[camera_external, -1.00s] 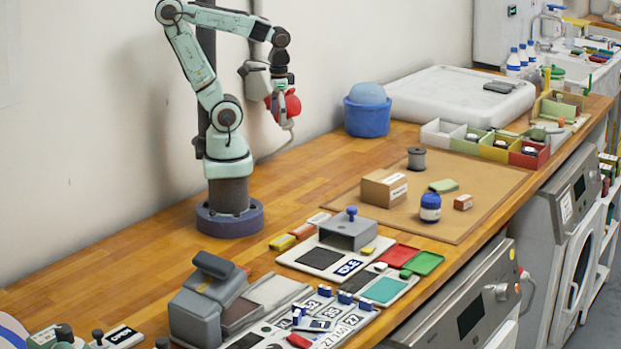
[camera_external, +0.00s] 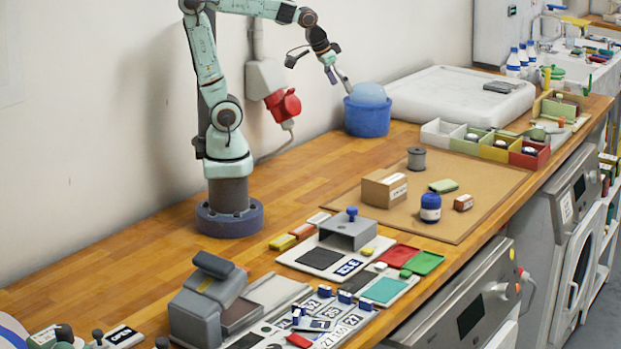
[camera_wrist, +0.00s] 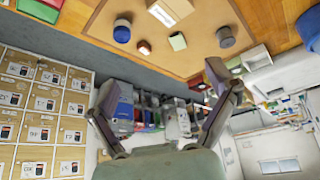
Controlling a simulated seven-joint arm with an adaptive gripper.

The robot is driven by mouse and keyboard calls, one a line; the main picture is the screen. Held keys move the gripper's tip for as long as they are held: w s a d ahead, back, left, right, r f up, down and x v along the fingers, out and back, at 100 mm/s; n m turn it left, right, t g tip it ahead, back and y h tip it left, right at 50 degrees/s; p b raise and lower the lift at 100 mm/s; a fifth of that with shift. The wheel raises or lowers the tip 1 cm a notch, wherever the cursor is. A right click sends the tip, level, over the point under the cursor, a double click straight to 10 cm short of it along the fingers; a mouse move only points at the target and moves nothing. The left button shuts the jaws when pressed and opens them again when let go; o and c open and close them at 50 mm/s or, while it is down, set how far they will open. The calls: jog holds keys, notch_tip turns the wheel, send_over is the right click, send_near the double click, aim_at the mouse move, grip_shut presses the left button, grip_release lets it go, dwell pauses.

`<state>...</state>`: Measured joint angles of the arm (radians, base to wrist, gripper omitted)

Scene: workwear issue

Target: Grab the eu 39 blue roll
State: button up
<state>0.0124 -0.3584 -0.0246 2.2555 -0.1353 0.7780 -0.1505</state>
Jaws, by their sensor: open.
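My gripper (camera_external: 318,70) is open and empty, raised near the upper left of the blue tub in the external view. In the wrist view its two fingers (camera_wrist: 160,82) are spread wide with nothing between them. I cannot identify the EU 39 blue roll with certainty; no size marking on a blue roll is readable. A small blue cylinder with a white band (camera_external: 430,208) stands upright on the brown mat (camera_external: 470,205), far from my gripper. It also seems to show in the wrist view (camera_wrist: 122,32). Several small blue blocks (camera_external: 325,290) sit among number tiles at the front.
A blue tub with a pale dome (camera_external: 367,122) stands by the wall. A cardboard box (camera_external: 383,188), grey spool (camera_external: 416,158) and green pad (camera_external: 443,186) occupy the mat. Open bins (camera_external: 495,150) stand beyond.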

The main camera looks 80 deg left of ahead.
jog(key=w+d+t, duration=0.1)
jog(key=w+d, duration=0.1)
jog(key=w, duration=0.8)
jog(key=g, duration=0.1)
send_over(429, 196)
jog(key=w+a, duration=0.1)
jog(key=w, duration=0.1)
notch_tip(429, 196, down, 15)
jog(key=f, duration=0.3)
jog(key=s+f+g, duration=0.1)
jog(key=f, duration=0.2)
jog(key=s+d+f+m+g, duration=0.1)
jog(key=f, duration=0.3)
jog(key=shift+s+d+f+h, duration=0.1)
jog(key=shift+s+h, duration=0.15)
jog(key=shift+h, duration=0.05)
jog(key=x, duration=0.6)
jog(key=c, duration=1.2)
